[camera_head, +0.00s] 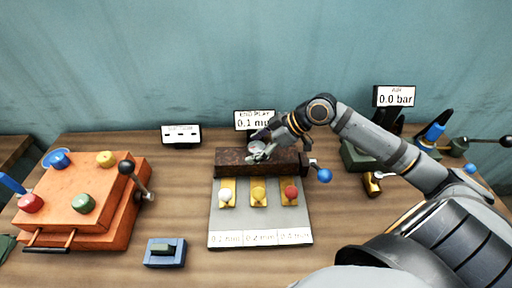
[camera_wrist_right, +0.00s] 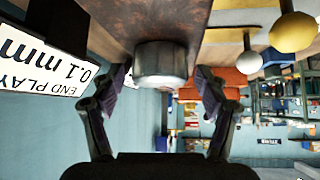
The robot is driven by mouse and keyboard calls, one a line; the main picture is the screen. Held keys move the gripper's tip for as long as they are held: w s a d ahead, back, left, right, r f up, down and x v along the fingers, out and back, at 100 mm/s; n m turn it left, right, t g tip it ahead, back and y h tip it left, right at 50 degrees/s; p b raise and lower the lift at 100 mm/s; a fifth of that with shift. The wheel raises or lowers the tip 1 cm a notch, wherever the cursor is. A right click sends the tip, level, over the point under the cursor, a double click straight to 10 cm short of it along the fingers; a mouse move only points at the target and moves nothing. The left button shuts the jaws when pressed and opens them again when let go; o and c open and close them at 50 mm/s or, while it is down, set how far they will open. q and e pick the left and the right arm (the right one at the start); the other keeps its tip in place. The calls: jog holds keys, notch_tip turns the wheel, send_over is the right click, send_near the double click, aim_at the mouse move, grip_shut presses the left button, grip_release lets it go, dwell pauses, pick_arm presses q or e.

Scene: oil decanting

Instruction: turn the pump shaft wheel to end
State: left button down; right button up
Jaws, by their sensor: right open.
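A dark brown block (camera_head: 230,161), seemingly the pump body, lies at the back middle of the table. A short round metal piece, possibly the shaft wheel (camera_wrist_right: 160,62), shows at the block's edge in the right wrist view. My right gripper (camera_head: 262,150) is at the back top of the block, and its open fingers (camera_wrist_right: 160,84) stand either side of the metal piece. I cannot tell whether they touch it. A blue-knobbed handle (camera_head: 324,176) sticks out of the block's right end. My left gripper is not in view.
An end-play sign reading 0.1 mm (camera_head: 254,118) stands behind the block. A grey board (camera_head: 232,219) with three yellow pieces lies in front. An orange box (camera_head: 75,195) is at left, a blue switch (camera_head: 165,252) nearer. My right arm covers the right side.

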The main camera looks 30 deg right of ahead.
jog(key=shift+c, duration=0.3)
jog(key=c, duration=1.1)
jog(key=m+p, duration=0.1)
jog(key=t+h+p, duration=0.1)
jog(key=shift+s+r+m+p, duration=0.15)
jog(key=shift+r+m+p, duration=0.1)
jog(key=shift+m+p, duration=0.15)
jog(key=shift+c, duration=0.2)
jog(key=shift+f+m+t+h, duration=0.2)
jog(key=shift+m+t+h, duration=0.25)
jog(key=shift+m, duration=0.45)
jog(key=shift+m+t+h, duration=0.25)
jog(key=shift+m+h, duration=0.2)
jog(key=shift+m, duration=0.05)
jog(key=o, duration=1.2)
